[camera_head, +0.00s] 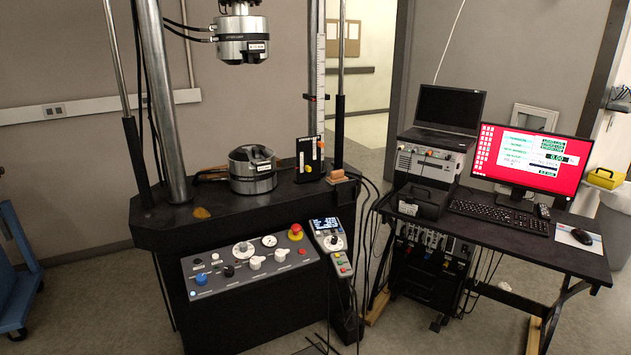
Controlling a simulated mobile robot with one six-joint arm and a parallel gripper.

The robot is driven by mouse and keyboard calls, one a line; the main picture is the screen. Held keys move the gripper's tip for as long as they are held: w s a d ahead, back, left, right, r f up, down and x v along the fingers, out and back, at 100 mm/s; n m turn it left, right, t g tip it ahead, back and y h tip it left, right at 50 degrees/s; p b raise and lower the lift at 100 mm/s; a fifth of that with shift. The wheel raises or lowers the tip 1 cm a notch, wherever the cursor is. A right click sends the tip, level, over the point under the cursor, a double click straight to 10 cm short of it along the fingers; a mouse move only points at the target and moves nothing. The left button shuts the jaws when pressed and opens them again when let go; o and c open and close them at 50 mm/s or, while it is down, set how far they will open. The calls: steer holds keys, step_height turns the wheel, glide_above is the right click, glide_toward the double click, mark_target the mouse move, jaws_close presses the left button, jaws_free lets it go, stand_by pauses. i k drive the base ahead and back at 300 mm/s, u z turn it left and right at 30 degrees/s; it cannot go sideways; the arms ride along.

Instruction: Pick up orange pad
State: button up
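Two small orange things lie on the black bed (225,225) of the testing machine. One is a flat, rounded orange-tan piece (202,213) near the bed's front left. The other is an orange block (336,175) at the bed's right end, beside the column. I cannot tell for sure which one is the orange pad. Both are small and their details are unclear. My gripper is not in view.
The machine's lower grip (252,172) stands mid-bed, below the upper grip (243,45). Thick columns rise around them. A control panel (250,263) and handset (332,240) are in front. A desk (560,255) with a monitor (528,160) stands right. Cables hang between.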

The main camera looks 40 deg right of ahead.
mark_target(338, 175)
steer(key=u, duration=0.75)
steer(key=k, duration=1.05)
steer(key=z, duration=1.15)
steer(key=i, duration=0.95)
steer(key=u, duration=0.15)
